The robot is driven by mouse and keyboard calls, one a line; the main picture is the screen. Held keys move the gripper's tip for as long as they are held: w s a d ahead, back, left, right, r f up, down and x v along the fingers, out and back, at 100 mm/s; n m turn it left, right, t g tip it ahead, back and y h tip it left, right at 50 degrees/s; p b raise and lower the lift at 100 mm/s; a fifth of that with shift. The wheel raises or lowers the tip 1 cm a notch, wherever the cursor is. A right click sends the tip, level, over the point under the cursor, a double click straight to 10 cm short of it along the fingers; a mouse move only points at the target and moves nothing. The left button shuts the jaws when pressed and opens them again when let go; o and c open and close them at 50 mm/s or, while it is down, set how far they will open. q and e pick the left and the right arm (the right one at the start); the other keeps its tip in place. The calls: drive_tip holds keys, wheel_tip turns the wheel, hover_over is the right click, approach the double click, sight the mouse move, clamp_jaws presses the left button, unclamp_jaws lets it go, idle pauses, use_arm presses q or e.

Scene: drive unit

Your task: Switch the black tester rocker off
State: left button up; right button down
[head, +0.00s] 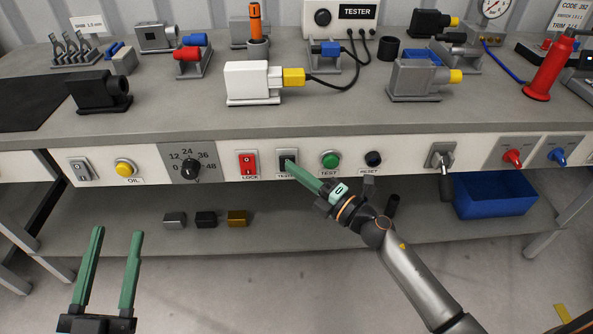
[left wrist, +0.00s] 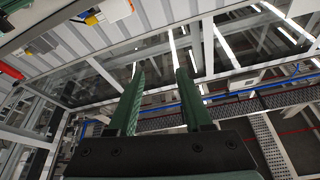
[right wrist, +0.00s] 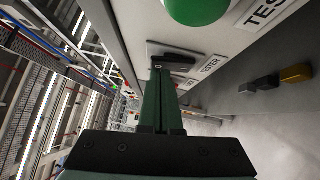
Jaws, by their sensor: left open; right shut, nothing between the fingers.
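The black tester rocker (head: 287,157) is on the front panel of the bench, between the red lock rocker and the green test button. In the right wrist view the rocker (right wrist: 174,61) sits on a plate with a TESTER label. My right gripper (head: 292,167) is shut and empty, its fingertips at the lower part of the rocker. In the right wrist view the tips (right wrist: 160,72) meet or nearly meet the rocker; I cannot tell whether they touch. My left gripper (head: 117,238) is open and empty, low at the left, away from the panel.
The red lock rocker (head: 247,164) is just left and the green test button (head: 330,160) just right. A black reset button (head: 373,158) and a lever switch (head: 440,156) are further right. Floor space in front is clear.

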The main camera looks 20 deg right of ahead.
drive_tip(key=shift+w+r+p, duration=0.1)
drive_tip(key=shift+r+p, duration=0.15)
drive_tip(key=shift+p, duration=0.45)
drive_tip(key=shift+w+m+p, duration=0.15)
drive_tip(key=shift+m+p, duration=0.15)
drive_tip(key=shift+p, duration=0.4)
use_arm(q)
wheel_tip(320, 180, down, 15)
drive_tip(key=n+g+y, duration=0.3)
drive_tip(key=g, duration=0.3)
drive_tip(key=shift+w+a+y, duration=0.15)
drive_tip(key=shift+a+y, duration=0.25)
drive_tip(key=shift+a, duration=0.05)
